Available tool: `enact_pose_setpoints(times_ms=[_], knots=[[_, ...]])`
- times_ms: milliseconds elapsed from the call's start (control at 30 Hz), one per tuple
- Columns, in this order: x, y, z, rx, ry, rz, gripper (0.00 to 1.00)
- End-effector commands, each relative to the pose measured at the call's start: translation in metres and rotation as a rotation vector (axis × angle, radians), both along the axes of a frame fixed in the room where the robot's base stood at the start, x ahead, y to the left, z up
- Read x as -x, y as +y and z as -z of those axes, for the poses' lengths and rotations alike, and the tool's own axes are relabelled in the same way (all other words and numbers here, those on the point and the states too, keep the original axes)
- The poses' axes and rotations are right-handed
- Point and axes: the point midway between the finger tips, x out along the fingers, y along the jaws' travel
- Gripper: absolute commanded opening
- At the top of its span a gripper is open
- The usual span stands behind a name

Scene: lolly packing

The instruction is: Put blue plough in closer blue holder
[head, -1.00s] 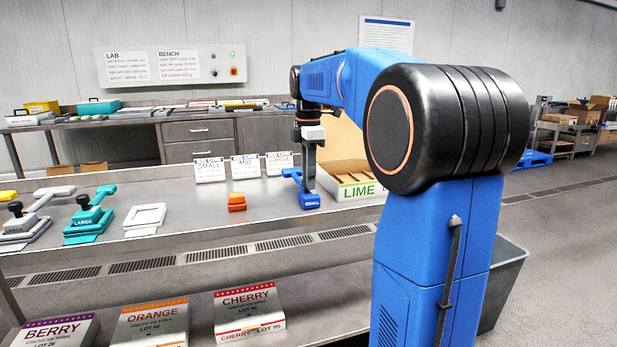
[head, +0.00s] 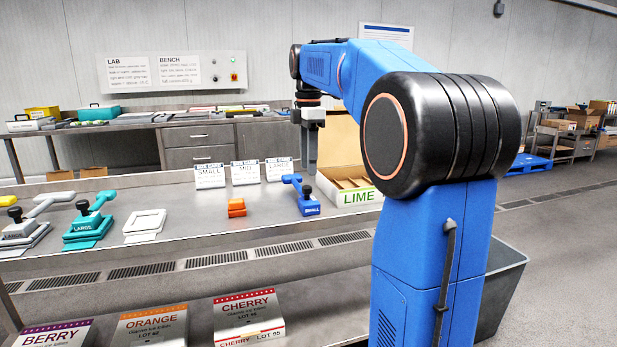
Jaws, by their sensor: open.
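The blue plough (head: 309,207), marked SMALL, stands on the bench left of the lime box, with a black knob on top. A blue bar (head: 292,180) with a raised end lies right behind it and looks like part of a blue holder. I cannot tell where plough and holder meet, or whether the plough is seated. No second blue holder is clear to see. My gripper (head: 310,172) is open and empty, pointing down just above the black knob and apart from it. Its two fingers overlap in this view.
An orange block (head: 236,208) sits left of the plough. Cards for small, mid and large (head: 245,173) stand behind. The open LIME box (head: 355,190) is close on the right. A teal LARGE tool (head: 90,228), a grey tool (head: 25,232) and a white frame (head: 145,223) are left.

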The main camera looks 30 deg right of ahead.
Motion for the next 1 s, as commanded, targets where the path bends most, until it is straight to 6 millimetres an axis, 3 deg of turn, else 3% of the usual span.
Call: enact_pose_setpoints(times_ms=[200,433,767,1000], knots=[[-0.001,0.000,-0.037,0.000,0.000,0.000,0.41],[0.000,0.000,-0.055,0.000,0.000,0.000,0.41],[0.005,0.005,-0.054,0.002,-0.006,0.022,0.41],[0.047,0.045,-0.028,0.011,-0.071,0.215,0.41]])
